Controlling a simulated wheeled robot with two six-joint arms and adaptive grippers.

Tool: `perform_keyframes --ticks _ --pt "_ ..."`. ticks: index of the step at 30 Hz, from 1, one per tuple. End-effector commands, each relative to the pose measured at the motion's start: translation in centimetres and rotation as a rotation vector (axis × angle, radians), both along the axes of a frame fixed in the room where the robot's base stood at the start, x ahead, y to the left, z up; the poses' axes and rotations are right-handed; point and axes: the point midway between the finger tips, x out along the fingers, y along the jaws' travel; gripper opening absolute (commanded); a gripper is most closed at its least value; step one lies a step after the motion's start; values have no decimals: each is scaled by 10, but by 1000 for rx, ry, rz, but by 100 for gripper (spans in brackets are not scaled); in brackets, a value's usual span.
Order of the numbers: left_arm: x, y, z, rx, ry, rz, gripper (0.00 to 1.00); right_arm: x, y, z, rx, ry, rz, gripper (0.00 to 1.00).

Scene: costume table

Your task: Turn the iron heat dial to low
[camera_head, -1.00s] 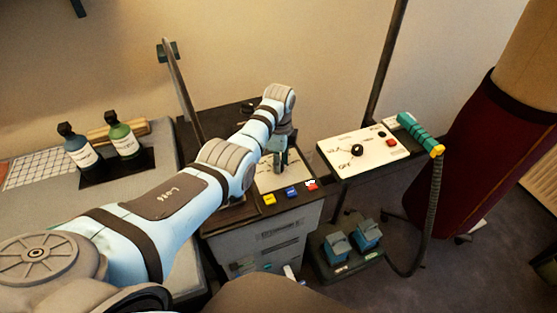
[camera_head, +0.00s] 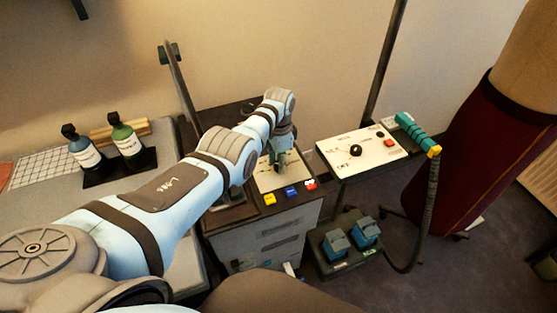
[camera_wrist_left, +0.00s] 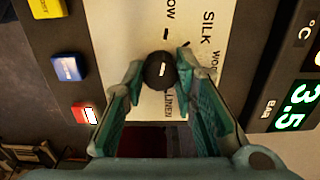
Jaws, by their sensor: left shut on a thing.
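The iron heat dial (camera_wrist_left: 159,71) is a round black knob with a short white mark, on a pale panel (camera_wrist_left: 207,20). Around it in the left wrist view are printed words, including LOW (partly cut), SILK and LINEN. My left gripper (camera_wrist_left: 158,73) is shut on the dial, one green fingertip on each side. In the head view my left gripper (camera_head: 279,157) reaches down to the panel on the grey cabinet and hides the dial. My right gripper is not in view.
Yellow, blue and red buttons (camera_head: 291,192) line the cabinet's front edge. A green-digit display (camera_wrist_left: 295,103) sits beside the panel. Right of it stands another white control panel (camera_head: 376,147) with a black knob and a teal hose handle (camera_head: 415,130). Two bottles (camera_head: 125,139) stand at left.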

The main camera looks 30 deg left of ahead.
Motion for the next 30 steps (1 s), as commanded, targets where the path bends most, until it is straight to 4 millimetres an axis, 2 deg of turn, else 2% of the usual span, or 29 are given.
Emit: perform_keyframes --ticks 14,15,19,30 --pt "-3 -1 -4 -2 11 21 0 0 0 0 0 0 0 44" --pt "-4 -1 -4 -3 10 21 27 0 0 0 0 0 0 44" --pt "-3 -1 -3 -2 8 21 46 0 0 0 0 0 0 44" --pt "0 0 4 -1 2 22 46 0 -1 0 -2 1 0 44"
